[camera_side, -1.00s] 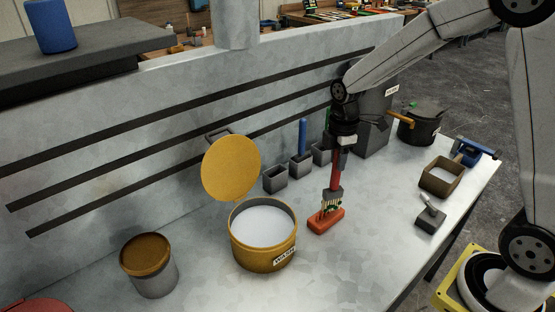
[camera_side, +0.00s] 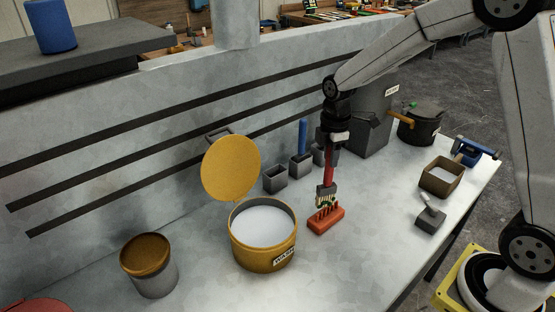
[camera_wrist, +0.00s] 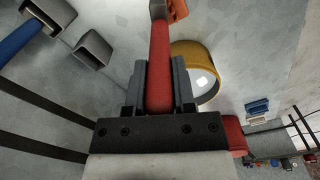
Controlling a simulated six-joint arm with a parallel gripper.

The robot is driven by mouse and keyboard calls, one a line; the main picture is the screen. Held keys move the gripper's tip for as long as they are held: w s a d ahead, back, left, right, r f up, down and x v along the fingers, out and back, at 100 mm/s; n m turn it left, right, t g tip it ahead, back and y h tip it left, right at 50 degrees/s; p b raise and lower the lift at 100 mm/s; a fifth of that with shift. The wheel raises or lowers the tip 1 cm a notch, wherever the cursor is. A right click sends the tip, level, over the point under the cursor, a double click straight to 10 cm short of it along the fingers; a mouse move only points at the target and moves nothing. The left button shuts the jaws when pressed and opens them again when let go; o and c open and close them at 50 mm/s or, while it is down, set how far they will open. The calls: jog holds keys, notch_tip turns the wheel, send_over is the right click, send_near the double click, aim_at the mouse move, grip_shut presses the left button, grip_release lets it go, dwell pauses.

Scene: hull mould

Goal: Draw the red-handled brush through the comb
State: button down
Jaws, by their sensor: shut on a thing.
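My gripper (camera_side: 334,143) is shut on the red-handled brush (camera_side: 329,172), which hangs bristles down. In the wrist view the red handle (camera_wrist: 160,70) lies between the two dark fingers of my gripper (camera_wrist: 160,88). The comb (camera_side: 327,220) is an orange-red block with upright teeth on the bench. The brush's grey head and pale bristles are at the comb's teeth, toward its left end. Whether the bristles are between the teeth or just behind them is hard to tell. A corner of the comb (camera_wrist: 178,10) shows at the top of the wrist view.
The yellow wash tub (camera_side: 262,250) with its raised lid (camera_side: 231,168) stands close left of the comb. Grey square holders (camera_side: 275,180) stand behind, one with a blue-handled brush (camera_side: 302,135).

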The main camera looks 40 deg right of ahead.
jog(key=shift+s, duration=0.15)
jog(key=shift+s, duration=0.95)
jog(key=shift+w+f, duration=0.1)
jog(key=shift+w, duration=0.95)
jog(key=shift+s, duration=0.1)
jog(key=shift+s, duration=0.9)
